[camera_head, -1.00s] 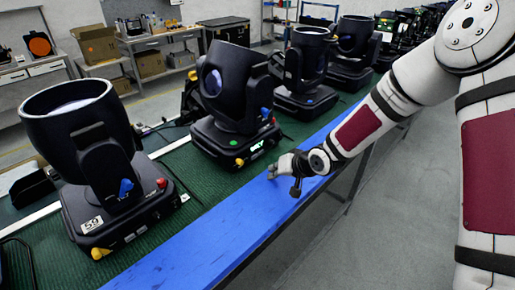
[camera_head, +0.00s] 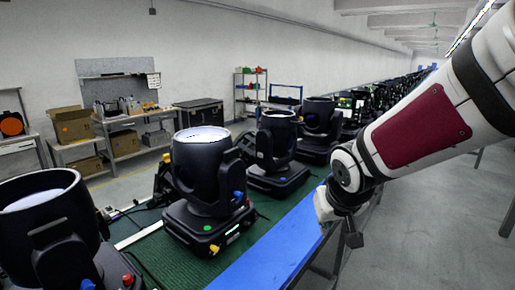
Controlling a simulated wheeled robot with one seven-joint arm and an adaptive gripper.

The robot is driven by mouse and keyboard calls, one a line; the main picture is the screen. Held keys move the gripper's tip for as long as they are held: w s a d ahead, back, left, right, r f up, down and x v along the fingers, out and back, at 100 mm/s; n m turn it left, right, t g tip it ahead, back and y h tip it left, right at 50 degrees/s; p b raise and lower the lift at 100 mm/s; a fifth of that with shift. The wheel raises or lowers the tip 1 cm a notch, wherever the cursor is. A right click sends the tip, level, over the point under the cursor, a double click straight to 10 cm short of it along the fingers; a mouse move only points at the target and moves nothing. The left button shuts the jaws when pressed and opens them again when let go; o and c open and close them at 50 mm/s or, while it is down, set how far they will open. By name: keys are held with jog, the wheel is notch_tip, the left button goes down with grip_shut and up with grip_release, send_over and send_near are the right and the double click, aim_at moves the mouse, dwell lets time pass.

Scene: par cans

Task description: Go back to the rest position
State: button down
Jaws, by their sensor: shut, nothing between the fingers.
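My gripper (camera_head: 347,222) is on the right of the head view, at the end of my white and dark red arm. It is over the right edge of the blue strip (camera_head: 268,252) that runs along the front of the conveyor. The fingers are small and partly hidden by the wrist; they look shut and hold nothing. The nearest par can (camera_head: 42,228) is cut off at the lower left. A second par can (camera_head: 205,185) stands upright on the green belt, left of my gripper and apart from it. A third par can (camera_head: 275,150) stands behind it.
More par cans recede along the green belt (camera_head: 150,248) into the distance. Grey floor (camera_head: 425,230) to the right of the line is open. A workbench (camera_head: 130,118) with cardboard boxes, a black case (camera_head: 200,118) and shelving (camera_head: 250,92) stand by the far wall.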

jog(key=s+d+r, duration=0.2)
jog(key=s+r, duration=0.2)
jog(key=s, duration=0.7)
jog(key=s+d+r+m, duration=0.1)
jog(key=s+r, duration=0.3)
jog(key=s, duration=0.7)
jog(key=shift+d+g, duration=0.4)
jog(key=shift+d, duration=0.05)
